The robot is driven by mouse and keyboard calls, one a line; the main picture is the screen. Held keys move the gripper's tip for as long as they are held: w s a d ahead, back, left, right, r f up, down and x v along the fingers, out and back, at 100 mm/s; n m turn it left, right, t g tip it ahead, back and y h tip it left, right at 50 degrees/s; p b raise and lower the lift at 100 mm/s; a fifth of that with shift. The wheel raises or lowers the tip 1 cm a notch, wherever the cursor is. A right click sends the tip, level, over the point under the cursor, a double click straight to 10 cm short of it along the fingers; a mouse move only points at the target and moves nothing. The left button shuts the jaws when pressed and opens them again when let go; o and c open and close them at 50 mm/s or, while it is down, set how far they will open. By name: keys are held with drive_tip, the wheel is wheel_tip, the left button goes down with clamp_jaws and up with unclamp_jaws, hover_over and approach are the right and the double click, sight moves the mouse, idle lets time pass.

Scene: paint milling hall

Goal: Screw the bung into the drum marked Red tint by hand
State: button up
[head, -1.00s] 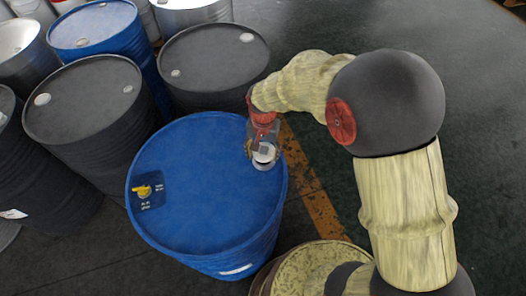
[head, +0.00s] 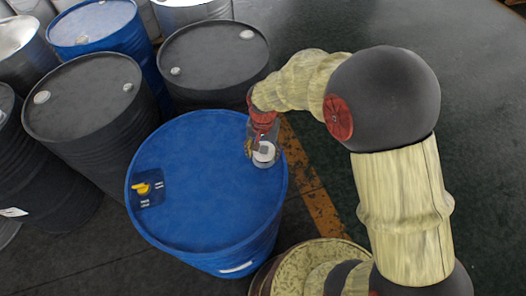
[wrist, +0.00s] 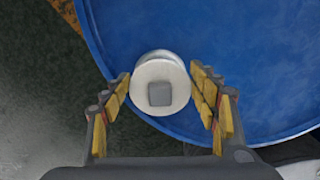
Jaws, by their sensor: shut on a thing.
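The blue drum (head: 210,205) stands upright in front of me, and its blue top also fills much of the wrist view (wrist: 250,60). I cannot read a name on it. The bung (wrist: 160,97) is a round, pale disc with a grey square boss in its middle. My gripper (wrist: 160,76) has its yellow-padded fingers on either side of the bung and is shut on it. In the head view the bung (head: 264,155) is at the right part of the drum top, near the rim. Whether its thread sits in the opening is hidden.
A yellow fitting (head: 142,188) with a dark label patch is at the left of the drum top. Dark drums (head: 82,98) and another blue drum (head: 95,28) stand close behind and left. Open floor (head: 470,110) lies to the right.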

drive_tip(key=shift+f+b, duration=0.5)
drive_tip(key=shift+f, duration=0.6)
idle(0.4)
drive_tip(key=o, duration=1.2)
wheel_tip(320, 180, up, 12)
drive_tip(key=shift+c, duration=0.2)
